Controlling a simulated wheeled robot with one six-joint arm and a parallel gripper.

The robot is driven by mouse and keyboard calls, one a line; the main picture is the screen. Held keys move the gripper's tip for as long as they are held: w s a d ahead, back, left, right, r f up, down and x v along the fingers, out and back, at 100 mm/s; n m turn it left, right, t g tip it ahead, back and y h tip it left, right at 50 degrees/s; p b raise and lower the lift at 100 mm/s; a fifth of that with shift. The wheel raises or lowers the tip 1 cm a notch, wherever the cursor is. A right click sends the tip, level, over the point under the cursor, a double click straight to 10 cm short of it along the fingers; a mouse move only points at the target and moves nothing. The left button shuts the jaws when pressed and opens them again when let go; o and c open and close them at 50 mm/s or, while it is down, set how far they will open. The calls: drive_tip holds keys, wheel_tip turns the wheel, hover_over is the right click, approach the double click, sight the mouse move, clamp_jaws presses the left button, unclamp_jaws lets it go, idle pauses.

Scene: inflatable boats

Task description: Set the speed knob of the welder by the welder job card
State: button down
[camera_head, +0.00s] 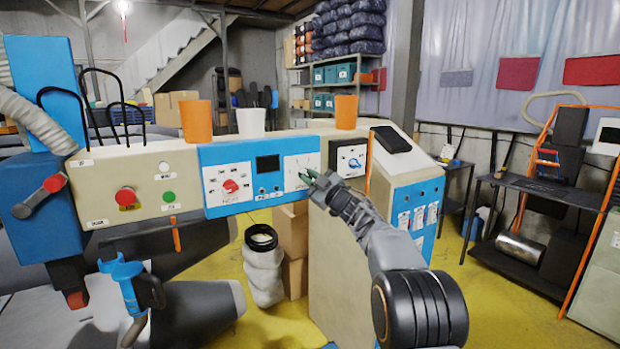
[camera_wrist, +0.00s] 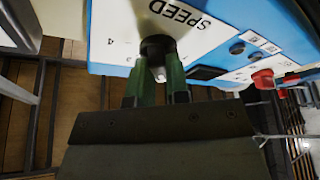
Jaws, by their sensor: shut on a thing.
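The welder's blue control panel (camera_head: 260,170) is mid-left in the head view. Its white SPEED plate (camera_head: 300,166) is at the panel's right end. My gripper (camera_head: 311,178) reaches that plate from the right. In the wrist view, my gripper's green fingers (camera_wrist: 156,66) are shut on the black speed knob (camera_wrist: 157,46), one finger on each side. The word SPEED and a 4 show on the plate, but the knob's pointer cannot be made out. In the head view the gripper largely hides the knob. I cannot identify the welder job card in either view.
A red knob (camera_head: 231,186) and a small screen (camera_head: 268,164) share the panel. Orange cups (camera_head: 196,121) and a white cup (camera_head: 250,122) stand on top. A blue knob (camera_head: 354,163) is to the right. A blue-handled tool (camera_head: 125,275) hangs lower left.

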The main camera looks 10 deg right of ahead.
drive_tip(key=n, duration=0.1)
drive_tip(key=n+g+p, duration=0.1)
drive_tip(key=n, duration=0.1)
drive_tip(key=n+g+y+p, duration=0.1)
drive_tip(key=n, duration=0.1)
drive_tip(key=shift+r, duration=0.25)
drive_tip(key=shift+n+g+p, duration=0.6)
drive_tip(key=shift+n+g, duration=0.2)
drive_tip(key=shift+n, duration=1)
drive_tip(key=c, duration=1.1)
unclamp_jaws()
drive_tip(key=shift+w+f, duration=0.1)
drive_tip(key=shift+f, duration=0.05)
drive_tip(key=shift+d, duration=0.1)
drive_tip(key=b+v, duration=0.3)
drive_tip(key=v, duration=1)
drive_tip(key=shift+s+d, duration=0.2)
drive_tip(key=shift+s, duration=0.2)
